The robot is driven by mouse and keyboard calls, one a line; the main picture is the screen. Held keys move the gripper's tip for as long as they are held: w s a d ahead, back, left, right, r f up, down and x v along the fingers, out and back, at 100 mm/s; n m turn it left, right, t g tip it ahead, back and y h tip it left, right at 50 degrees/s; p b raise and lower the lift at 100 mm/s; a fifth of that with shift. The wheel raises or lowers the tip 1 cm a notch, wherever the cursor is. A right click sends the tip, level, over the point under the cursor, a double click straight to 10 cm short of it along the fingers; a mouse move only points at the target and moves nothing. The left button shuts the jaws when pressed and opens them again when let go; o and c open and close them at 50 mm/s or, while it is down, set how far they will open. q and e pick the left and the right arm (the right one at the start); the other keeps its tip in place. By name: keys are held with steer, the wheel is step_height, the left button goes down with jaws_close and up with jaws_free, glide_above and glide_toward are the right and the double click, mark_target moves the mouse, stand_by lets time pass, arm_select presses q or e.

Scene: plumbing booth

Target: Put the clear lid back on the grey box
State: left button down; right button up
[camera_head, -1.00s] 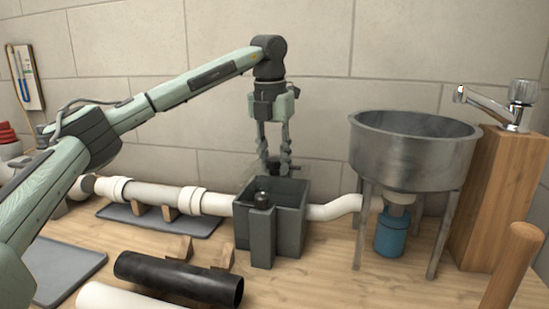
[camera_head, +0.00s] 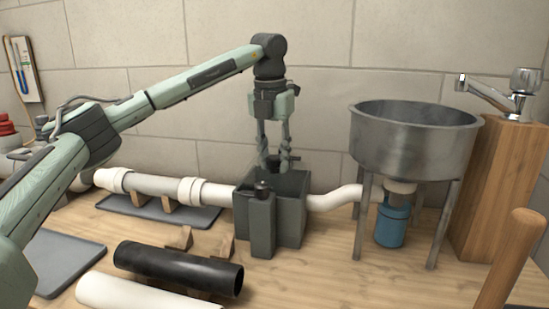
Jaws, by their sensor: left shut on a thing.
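The grey box (camera_head: 290,223) stands upright on the bench, with its upper side towards my gripper. My left gripper (camera_head: 275,163) is above the back part of the box, pointing down, and is shut on the clear lid's dark handle. The clear lid (camera_head: 262,166) is see-through and very faint, so its edges are hard to make out. It is at or just above the box's rim; I cannot tell whether they touch. My right gripper is not in view.
A white pipe (camera_head: 150,185) meets the box on the left, and a curved white pipe (camera_head: 335,200) leaves it on the right. A metal basin (camera_head: 412,150) on legs stands to the right. A black pipe (camera_head: 180,272) lies in front.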

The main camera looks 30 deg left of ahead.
arm_select(q)
steer(key=shift+f, duration=0.35)
stand_by(0.4)
steer(key=c, duration=1.1)
jaws_free()
step_height(320, 180, up, 12)
steer(key=s, duration=0.1)
steer(key=shift+s, duration=0.25)
